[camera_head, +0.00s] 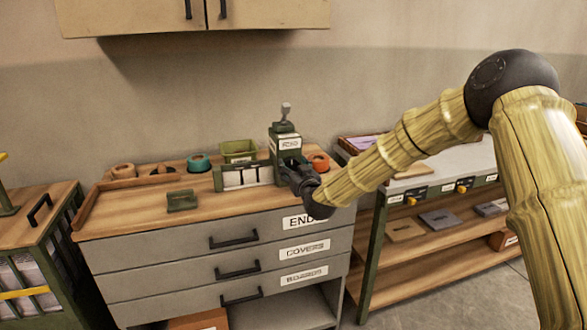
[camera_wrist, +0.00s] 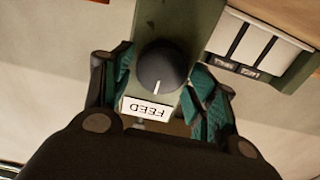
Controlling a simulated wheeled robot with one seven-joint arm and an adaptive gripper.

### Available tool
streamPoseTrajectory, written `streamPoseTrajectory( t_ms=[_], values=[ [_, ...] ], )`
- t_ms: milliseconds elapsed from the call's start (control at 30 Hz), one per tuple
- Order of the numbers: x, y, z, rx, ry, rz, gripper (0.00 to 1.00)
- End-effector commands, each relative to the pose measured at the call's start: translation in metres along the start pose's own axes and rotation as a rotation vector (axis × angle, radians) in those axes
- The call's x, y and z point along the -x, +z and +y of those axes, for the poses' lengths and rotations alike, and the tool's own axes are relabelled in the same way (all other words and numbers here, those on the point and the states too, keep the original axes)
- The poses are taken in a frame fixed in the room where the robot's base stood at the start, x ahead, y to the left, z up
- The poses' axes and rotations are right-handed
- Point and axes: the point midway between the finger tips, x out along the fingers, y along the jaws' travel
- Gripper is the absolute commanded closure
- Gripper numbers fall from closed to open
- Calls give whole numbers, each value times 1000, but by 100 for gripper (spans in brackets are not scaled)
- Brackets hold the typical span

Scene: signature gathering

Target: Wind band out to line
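The green feeder (camera_head: 284,143) stands on the wooden top of the drawer unit, with a lever on top and a white label. In the wrist view its round black knob (camera_wrist: 163,67) shows a short white mark at its lower edge, next to an upside-down FEED label (camera_wrist: 147,107). My gripper (camera_head: 296,170) is at the feeder's front. In the wrist view its teal-padded fingers (camera_wrist: 162,75) lie on either side of the knob, close to its rim. I cannot tell whether they touch it. The band and the line cannot be made out.
A green-framed holder with white panels (camera_head: 243,176) stands left of the feeder. A teal roll (camera_head: 199,163), an orange roll (camera_head: 318,161), a green bin (camera_head: 238,151) and a small green block (camera_head: 182,200) are on the top. A shelf table (camera_head: 430,177) stands right.

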Motion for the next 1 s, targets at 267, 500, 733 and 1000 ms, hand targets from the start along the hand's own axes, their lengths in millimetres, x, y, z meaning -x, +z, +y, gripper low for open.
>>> streamPoseTrajectory(
  t_ms=[267,500,733,1000],
  values=[
    [0,0,0,-2,0,0,74],
    [0,1,1,-51,1,0,74],
    [0,2,2,-194,2,1,74],
    [0,3,4,-444,2,1,74]
  ],
)
